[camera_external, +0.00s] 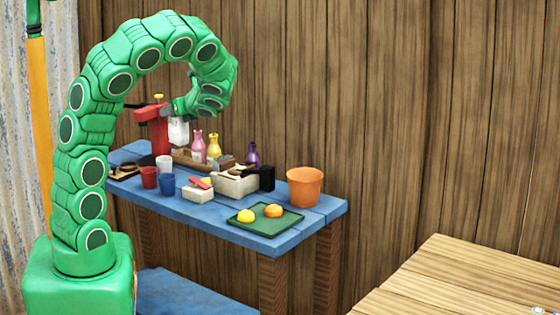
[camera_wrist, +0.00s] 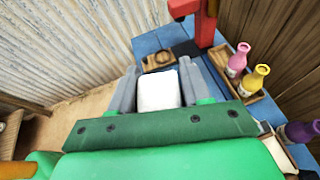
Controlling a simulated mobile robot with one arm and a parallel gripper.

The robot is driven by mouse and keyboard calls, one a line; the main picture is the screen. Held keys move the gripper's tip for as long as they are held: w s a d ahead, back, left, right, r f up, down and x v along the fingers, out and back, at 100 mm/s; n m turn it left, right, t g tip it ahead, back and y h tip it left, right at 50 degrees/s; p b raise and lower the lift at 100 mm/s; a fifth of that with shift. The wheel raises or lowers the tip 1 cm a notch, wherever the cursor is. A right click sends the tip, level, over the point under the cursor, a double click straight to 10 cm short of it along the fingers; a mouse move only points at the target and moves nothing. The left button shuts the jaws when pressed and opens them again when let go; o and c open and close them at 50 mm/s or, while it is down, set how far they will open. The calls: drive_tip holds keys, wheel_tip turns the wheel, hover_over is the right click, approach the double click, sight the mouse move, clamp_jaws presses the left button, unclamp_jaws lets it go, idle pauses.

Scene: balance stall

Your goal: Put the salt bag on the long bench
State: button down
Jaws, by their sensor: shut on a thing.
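My gripper (camera_external: 180,112) is shut on a white block-shaped bag, the salt bag (camera_external: 179,131), and holds it above the back left of a blue table (camera_external: 262,226). In the wrist view the salt bag (camera_wrist: 158,92) sits between the two grey fingers of my gripper (camera_wrist: 160,74). A bare plank-topped wooden surface (camera_external: 455,280) stands at the lower right, and a lower blue surface (camera_external: 185,290) shows at the lower left. I cannot tell for certain which of these is the long bench.
A red stand (camera_external: 153,128) is close beside the bag. A wooden tray (camera_wrist: 246,108) holds bottles; cups, a white box (camera_external: 197,193), a cream crate (camera_external: 235,184), a green tray (camera_external: 264,225) with two round fruits and an orange bucket (camera_external: 305,187) crowd the blue table. The wooden surface looks mostly clear.

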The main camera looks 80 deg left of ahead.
drive_tip(key=w+d+r+m+t+y, duration=0.15)
drive_tip(key=w+m+t, duration=0.9)
drive_tip(key=w, duration=1.45)
drive_tip(key=w+d+r+m+t+h, duration=0.2)
drive_tip(key=w+d+m+t+h, duration=0.6)
drive_tip(key=w+d, duration=1.05)
drive_tip(key=w+d+m+t+h, duration=0.1)
drive_tip(key=w+d+m+h, duration=0.25)
drive_tip(key=d, duration=0.35)
drive_tip(key=w+d+m+h, duration=0.2)
drive_tip(key=d+m+h, duration=0.15)
drive_tip(key=d, duration=0.45)
drive_tip(key=w+d+m+t+h, duration=0.1)
drive_tip(key=w+d+m+h, duration=0.2)
drive_tip(key=d, duration=0.4)
drive_tip(key=s+d+f+m+g+h, duration=0.2)
drive_tip(key=s+d+m+g+h, duration=0.25)
drive_tip(key=d, duration=0.55)
drive_tip(key=s+d+f+m+g+h, duration=0.1)
drive_tip(key=s+d+m+g+h, duration=0.35)
drive_tip(key=d, duration=0.55)
wheel_tip(320, 180, down, 7)
drive_tip(key=m+y, duration=0.1)
drive_tip(key=y, duration=0.1)
drive_tip(key=w+d+f, duration=0.3)
drive_tip(key=w+f, duration=0.6)
drive_tip(key=w, duration=0.3)
drive_tip(key=shift+w+t, duration=0.4)
drive_tip(key=shift+t, duration=0.05)
